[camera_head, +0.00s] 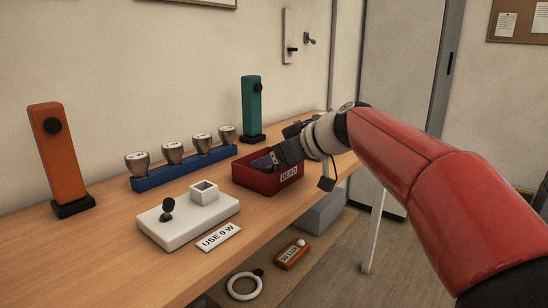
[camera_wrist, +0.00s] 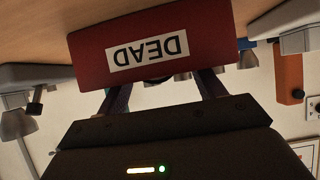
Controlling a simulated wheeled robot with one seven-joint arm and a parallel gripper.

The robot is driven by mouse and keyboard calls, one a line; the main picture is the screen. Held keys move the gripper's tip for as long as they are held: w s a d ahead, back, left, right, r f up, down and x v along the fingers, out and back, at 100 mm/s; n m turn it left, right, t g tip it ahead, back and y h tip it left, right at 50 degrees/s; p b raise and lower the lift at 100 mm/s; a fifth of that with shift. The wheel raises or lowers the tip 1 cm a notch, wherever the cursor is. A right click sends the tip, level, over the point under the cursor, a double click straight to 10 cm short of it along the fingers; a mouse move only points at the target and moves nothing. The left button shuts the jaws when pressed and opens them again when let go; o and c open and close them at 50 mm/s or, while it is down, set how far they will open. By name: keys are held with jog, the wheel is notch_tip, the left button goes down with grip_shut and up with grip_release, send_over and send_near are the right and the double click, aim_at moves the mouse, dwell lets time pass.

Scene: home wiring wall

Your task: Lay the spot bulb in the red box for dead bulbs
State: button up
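The red box (camera_head: 262,181) with the label DEAD stands near the front edge of the wooden bench. My gripper (camera_head: 272,160) reaches over it from the right, its fingers down at the box opening. In the wrist view the box (camera_wrist: 82,62) shows upside down, and its labelled wall hides my fingertips (camera_wrist: 162,84). The visible parts of the two fingers stand apart. A small dark shape shows between them at the box's edge, too hidden to name. I cannot make out a spot bulb in the gripper or in the box.
A teal post (camera_head: 251,106) and an orange post (camera_head: 58,150) stand along the wall. A white base (camera_head: 187,222) with a black knob sits left of the box. An orange meter (camera_head: 291,254) lies lower, off the bench.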

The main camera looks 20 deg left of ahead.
jog(key=shift+v, duration=3.95)
